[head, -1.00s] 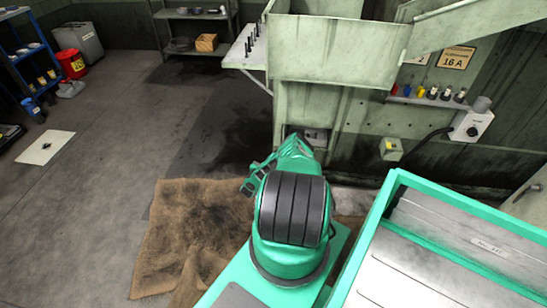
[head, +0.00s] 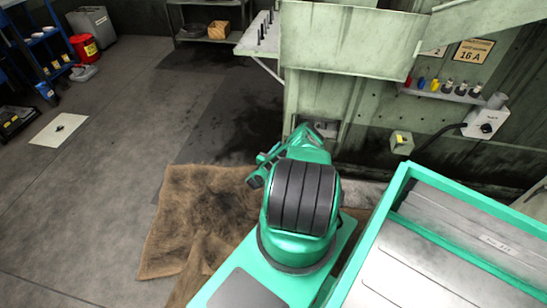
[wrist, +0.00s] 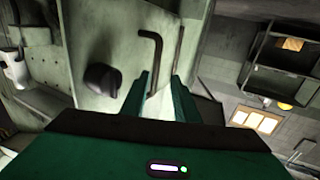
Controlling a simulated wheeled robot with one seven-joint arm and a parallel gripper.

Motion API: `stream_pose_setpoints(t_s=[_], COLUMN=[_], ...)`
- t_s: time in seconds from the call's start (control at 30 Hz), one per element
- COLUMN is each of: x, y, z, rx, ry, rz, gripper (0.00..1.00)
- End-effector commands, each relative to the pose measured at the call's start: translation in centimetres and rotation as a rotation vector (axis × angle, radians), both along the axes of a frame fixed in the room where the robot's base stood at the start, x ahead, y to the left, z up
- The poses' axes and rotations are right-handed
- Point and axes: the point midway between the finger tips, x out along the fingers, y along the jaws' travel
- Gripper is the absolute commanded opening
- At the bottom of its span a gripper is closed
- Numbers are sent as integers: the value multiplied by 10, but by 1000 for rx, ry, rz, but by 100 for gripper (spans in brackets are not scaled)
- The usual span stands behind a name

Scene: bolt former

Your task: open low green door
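The wrist view shows a pale green panel (wrist: 125,35), probably the low door, tilted in the picture. It bears a black round knob (wrist: 103,79) and a dark bent bar handle (wrist: 152,60). My gripper (wrist: 160,80) has its two green fingers apart. The handle's lower end appears between them; I cannot tell whether it touches either finger. In the head view my green arm reaches to the low front of the pale green machine (head: 345,105) and hides part of it. My fingertips are not clear there.
A brown mat (head: 195,215) lies on the floor left of my arm. A grey switch box (head: 485,122) and a small box with a yellow button (head: 401,141) are on the machine at right. A shelf with pegs (head: 258,35) juts out above. The floor at left is mostly clear.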

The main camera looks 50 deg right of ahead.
Motion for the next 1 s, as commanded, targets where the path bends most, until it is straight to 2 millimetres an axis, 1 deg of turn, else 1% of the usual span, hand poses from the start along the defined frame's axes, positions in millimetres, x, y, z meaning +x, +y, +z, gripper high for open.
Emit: stream_pose_setpoints(t_s=[0.1, 0.5, 0.67, 0.8, 1.0], x=[0, -1, -3, -3, -5], y=[12, 47, 59, 75, 83], z=[0, 0, 0, 0, 1], rx=[0, 0, 4, 4, 6], ry=[-1, 0, 1, 0, 1], rz=[3, 5, 4, 6, 3], gripper=[28, 28, 28, 28, 28])
